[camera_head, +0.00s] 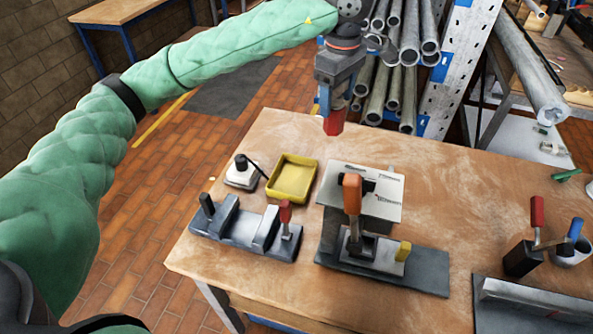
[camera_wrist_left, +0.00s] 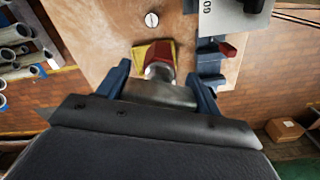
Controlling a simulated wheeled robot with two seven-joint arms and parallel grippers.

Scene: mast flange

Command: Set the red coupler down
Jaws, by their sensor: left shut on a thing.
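The red coupler (camera_head: 333,123) is in the jaws of my left gripper (camera_head: 336,104), above the far edge of the wooden bench (camera_head: 440,190). In the left wrist view, the red coupler (camera_wrist_left: 158,53) shows between the two blue fingers of the gripper (camera_wrist_left: 160,72), with a grey metal part at its near end. The coupler appears clear of the bench top. A shallow yellow tray (camera_head: 292,179) lies empty on the bench, nearer and to the left of the coupler. My right gripper is not in view.
A vise with a red handle (camera_head: 245,232) and a fixture with an orange handle (camera_head: 352,194) stand near the front edge. A small block with a black knob (camera_head: 241,172) is beside the tray. Pipes (camera_head: 400,60) stand behind the bench. The right-middle bench top is bare.

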